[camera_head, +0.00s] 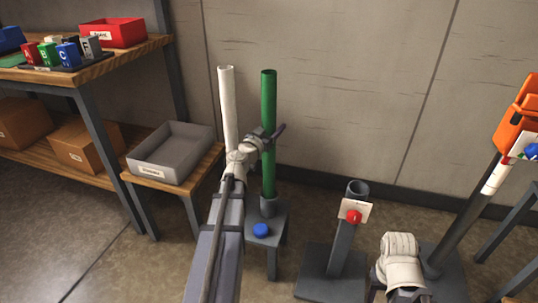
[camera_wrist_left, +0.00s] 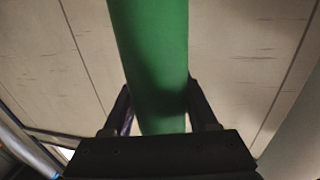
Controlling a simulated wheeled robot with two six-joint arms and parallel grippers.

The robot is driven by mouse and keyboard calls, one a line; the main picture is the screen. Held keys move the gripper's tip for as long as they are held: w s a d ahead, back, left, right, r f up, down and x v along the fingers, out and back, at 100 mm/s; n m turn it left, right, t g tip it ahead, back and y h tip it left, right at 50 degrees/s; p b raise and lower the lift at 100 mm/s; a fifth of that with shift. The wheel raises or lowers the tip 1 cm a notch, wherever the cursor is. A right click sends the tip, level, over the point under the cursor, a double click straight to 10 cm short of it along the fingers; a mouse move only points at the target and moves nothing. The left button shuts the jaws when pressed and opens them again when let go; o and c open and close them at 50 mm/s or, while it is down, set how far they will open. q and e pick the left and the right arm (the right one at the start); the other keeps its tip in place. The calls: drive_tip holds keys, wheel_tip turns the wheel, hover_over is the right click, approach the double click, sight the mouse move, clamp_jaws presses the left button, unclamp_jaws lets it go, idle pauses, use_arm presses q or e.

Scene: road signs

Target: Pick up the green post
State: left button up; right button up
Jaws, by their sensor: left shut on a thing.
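The green post (camera_head: 268,100) stands upright, its lower end at a short grey socket (camera_head: 268,207) on a small grey stand (camera_head: 277,226). I cannot tell whether it is lifted at all within the socket. My left gripper (camera_head: 270,141) is shut on the green post around its middle. In the left wrist view the green post (camera_wrist_left: 152,60) runs between the two dark fingers (camera_wrist_left: 158,108). Part of a white right arm link shows at the bottom right of the head view, but its gripper fingers do not show.
A white post (camera_head: 227,95) stands just left of the green one. A blue knob (camera_head: 261,230) is on the stand's front. A grey bin (camera_head: 172,150) sits on a low table at left. A dark base with an empty tube (camera_head: 341,245) and an orange sign (camera_head: 515,120) are at right.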

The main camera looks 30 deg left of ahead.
sight(274, 77)
use_arm(q)
clamp_jaws()
drive_tip(key=shift+r, duration=0.2)
idle(0.5)
wheel_tip(274, 77, up, 18)
drive_tip(key=p, duration=1.8)
drive_tip(key=shift+f, duration=0.15)
